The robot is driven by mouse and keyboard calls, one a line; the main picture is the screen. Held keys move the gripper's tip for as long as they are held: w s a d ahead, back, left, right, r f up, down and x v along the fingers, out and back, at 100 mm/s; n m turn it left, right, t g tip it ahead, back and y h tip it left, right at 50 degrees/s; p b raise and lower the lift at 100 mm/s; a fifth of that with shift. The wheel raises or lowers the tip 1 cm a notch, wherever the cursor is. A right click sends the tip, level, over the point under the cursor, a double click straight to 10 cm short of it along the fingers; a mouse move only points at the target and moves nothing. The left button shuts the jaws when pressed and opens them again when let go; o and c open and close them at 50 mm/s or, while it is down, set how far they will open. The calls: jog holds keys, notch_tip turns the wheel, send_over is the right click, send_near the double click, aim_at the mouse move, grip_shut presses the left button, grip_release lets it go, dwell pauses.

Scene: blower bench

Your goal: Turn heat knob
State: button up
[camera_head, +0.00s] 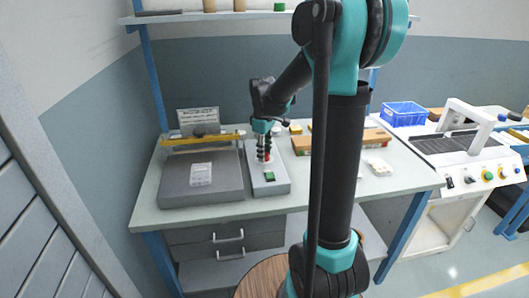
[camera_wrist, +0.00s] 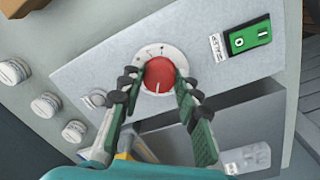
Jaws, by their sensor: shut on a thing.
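The red heat knob (camera_wrist: 160,75) sits on a white round dial with marks, on a light grey control panel (camera_wrist: 100,60), in the wrist view. My gripper (camera_wrist: 157,82) has one finger on each side of the knob and is shut on it. The knob's pale pointer line shows on its face. In the head view my gripper (camera_head: 263,158) reaches down onto the narrow grey control box (camera_head: 270,187) on the bench. There the knob is mostly hidden by the fingers, with a little red showing.
A green switch (camera_wrist: 249,36) with a small label is beside the dial on the panel. A large grey flat unit (camera_head: 202,188) stands left of the control box. Wooden blocks (camera_head: 301,145) and a blue crate (camera_head: 403,114) are to the right.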

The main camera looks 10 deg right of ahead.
jog(key=shift+n, duration=0.4)
jog(key=o, duration=1.2)
jog(key=shift+c, duration=0.2)
notch_tip(320, 180, up, 12)
jog(key=shift+s+a, duration=0.2)
jog(key=shift+s, duration=0.05)
